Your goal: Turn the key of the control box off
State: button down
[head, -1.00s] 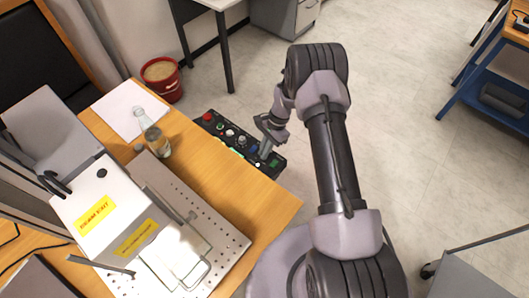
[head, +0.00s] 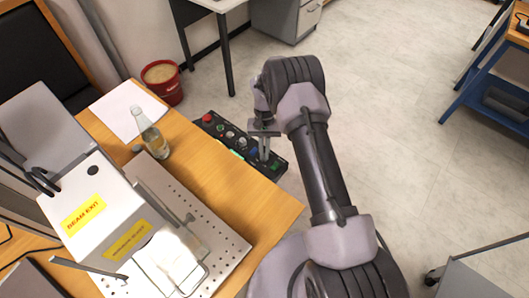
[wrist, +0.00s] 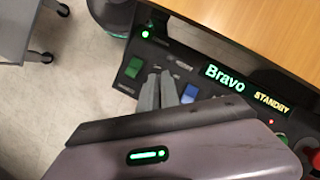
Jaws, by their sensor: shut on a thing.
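The control box (head: 233,153) is a long black panel along the far right edge of the wooden table. In the wrist view the panel (wrist: 213,52) shows a lit "Bravo" display (wrist: 225,77), a yellow "STANDBY" text (wrist: 271,103), a green switch (wrist: 133,67) and a blue switch (wrist: 188,94). My gripper (head: 264,151) points down at the near end of the box. In the wrist view its two fingers (wrist: 160,92) are close together between the green and blue switches, shut on the key. The key itself is hidden by the fingers.
A red emergency button (head: 208,118) sits at the box's far end. A glass bottle (head: 153,139), white paper (head: 128,110) and the laser marker (head: 95,200) stand on the table (head: 225,190). A red bucket (head: 163,84) is on the floor.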

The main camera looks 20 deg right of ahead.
jog(key=shift+n, duration=0.6)
jog(key=shift+h, duration=0.3)
jog(key=c, duration=1.6)
grip_release()
jog(key=p+v, duration=0.5)
jog(key=v, duration=1.2)
jog(key=shift+w+r, duration=0.1)
jog(key=shift+r, duration=0.1)
